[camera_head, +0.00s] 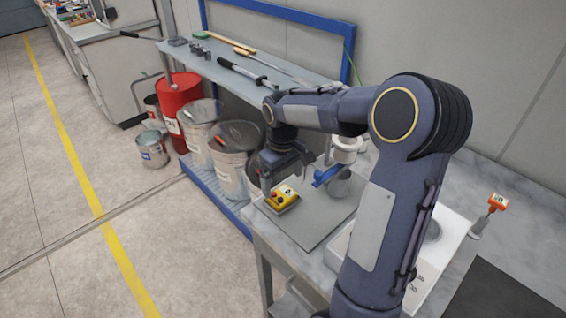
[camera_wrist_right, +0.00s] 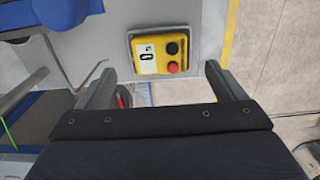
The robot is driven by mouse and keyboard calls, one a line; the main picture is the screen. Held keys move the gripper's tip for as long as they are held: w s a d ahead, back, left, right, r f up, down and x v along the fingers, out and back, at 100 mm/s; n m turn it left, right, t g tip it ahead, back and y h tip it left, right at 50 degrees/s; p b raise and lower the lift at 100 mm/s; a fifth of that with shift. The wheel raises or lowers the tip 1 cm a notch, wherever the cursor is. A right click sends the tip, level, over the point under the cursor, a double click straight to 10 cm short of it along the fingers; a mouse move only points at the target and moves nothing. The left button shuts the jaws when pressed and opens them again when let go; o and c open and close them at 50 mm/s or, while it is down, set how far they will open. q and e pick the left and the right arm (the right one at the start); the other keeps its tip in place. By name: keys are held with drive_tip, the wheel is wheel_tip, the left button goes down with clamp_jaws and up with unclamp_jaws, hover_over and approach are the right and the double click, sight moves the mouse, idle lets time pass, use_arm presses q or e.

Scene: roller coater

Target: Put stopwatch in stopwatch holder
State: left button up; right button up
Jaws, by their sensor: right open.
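My right gripper (camera_head: 283,172) is open and empty above a yellow box (camera_head: 283,198) near the front-left end of the bench. In the wrist view, the yellow box (camera_wrist_right: 160,53) lies beyond and between the spread fingers (camera_wrist_right: 160,88). It has a white display, a black button and a red button. A small orange device (camera_head: 497,202) with a pale face sits on a grey post (camera_head: 479,228) at the right. I cannot tell for sure which of these is the stopwatch, or whether the post is its holder. My left gripper is out of view.
The yellow box sits on a grey plate (camera_head: 318,222). A blue part (camera_head: 328,174) and a metal cylinder stand right of the gripper. Buckets (camera_head: 230,178) and a red drum (camera_head: 180,98) stand below the shelf (camera_head: 225,68). My right arm hides part of the bench.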

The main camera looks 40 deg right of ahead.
sight(283, 196)
wheel_tip(283, 196, up, 7)
drive_tip(key=s+a+r+m+t+y, duration=0.1)
drive_tip(key=s+a+r+t+y, duration=0.15)
drive_tip(key=s+a, duration=0.65)
drive_tip(key=s+a+f+m+t, duration=0.1)
drive_tip(key=s+a+f, duration=0.1)
drive_tip(key=s, duration=0.3)
drive_tip(key=s+a+f+t+y, duration=0.1)
drive_tip(key=s+a+f+t, duration=0.1)
drive_tip(key=s+a, duration=0.2)
drive_tip(key=shift+s+a+f+m, duration=0.25)
drive_tip(key=shift+s+f+m, duration=0.15)
drive_tip(key=shift+s, duration=0.35)
